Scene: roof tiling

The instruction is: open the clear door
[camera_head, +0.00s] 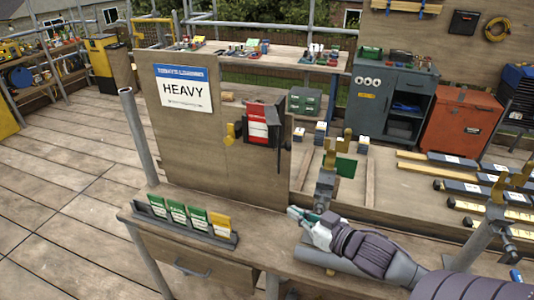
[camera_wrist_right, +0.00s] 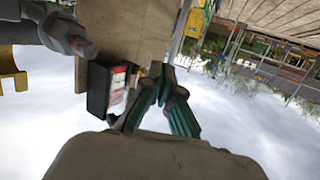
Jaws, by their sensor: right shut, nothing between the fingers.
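A dark box (camera_head: 274,120) with red and white cards (camera_head: 257,123) inside is mounted on the upright wooden board (camera_head: 190,140). I cannot make out the clear pane of its door or how far it stands open. My right gripper (camera_head: 292,212) is in front of the board, lower than the box and apart from it, over the bench edge. Its teal fingers are closed together and empty. In the right wrist view the fingers (camera_wrist_right: 165,75) point towards the board, and the dark box (camera_wrist_right: 98,90) is just left of them. My left gripper is not in view.
A yellow knob (camera_head: 229,140) sits left of the box, and a "HEAVY" sign (camera_head: 183,89) is higher on the board. A rack of green and yellow cards (camera_head: 190,218) stands on the bench (camera_head: 262,232). Metal posts with yellow hooks (camera_head: 326,185) rise right of the board.

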